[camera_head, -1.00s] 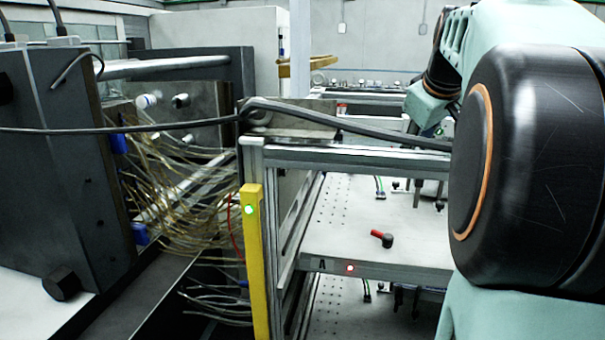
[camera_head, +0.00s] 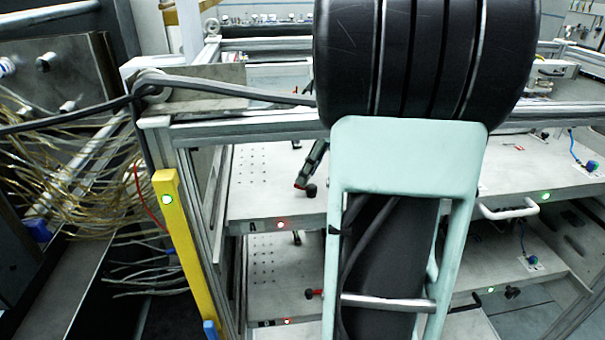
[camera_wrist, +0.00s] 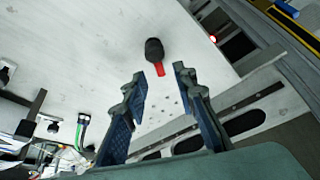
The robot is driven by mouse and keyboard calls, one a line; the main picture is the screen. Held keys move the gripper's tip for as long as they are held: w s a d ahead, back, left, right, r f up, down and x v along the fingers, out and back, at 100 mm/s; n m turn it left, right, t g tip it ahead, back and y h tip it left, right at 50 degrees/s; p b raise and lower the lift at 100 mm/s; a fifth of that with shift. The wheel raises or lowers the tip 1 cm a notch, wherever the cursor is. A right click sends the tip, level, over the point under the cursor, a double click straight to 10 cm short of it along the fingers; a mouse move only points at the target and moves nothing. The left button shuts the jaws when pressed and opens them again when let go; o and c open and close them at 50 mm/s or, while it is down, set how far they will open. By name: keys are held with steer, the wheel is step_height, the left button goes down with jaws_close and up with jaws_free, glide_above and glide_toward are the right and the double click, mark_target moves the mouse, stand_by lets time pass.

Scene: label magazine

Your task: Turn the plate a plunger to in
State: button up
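The plate A plunger, a black knob (camera_wrist: 154,49) with a red stem (camera_wrist: 161,70), lies on the light grey surface of plate A (camera_wrist: 95,50). In the head view the plunger's black knob (camera_head: 310,190) shows just left of my forearm. My gripper (camera_wrist: 160,80) is open and empty, its two blue-grey fingers apart. The plunger shows between and just beyond the fingertips; I cannot tell whether they touch it. In the head view a dark finger reaches down beside the plunger, and my arm hides the rest of the gripper.
A red light (camera_head: 281,225) glows on plate A's front edge. A lower plate has another red plunger (camera_head: 313,293) and red light (camera_head: 286,321). A yellow post (camera_head: 185,260), frame rail (camera_head: 245,127) and black cable (camera_head: 235,90) stand near. A white handle (camera_head: 507,210) is at right.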

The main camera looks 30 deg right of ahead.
mark_target(306, 188)
steer(key=shift+x, duration=1.35)
steer(key=shift+c, duration=0.6)
jaws_close()
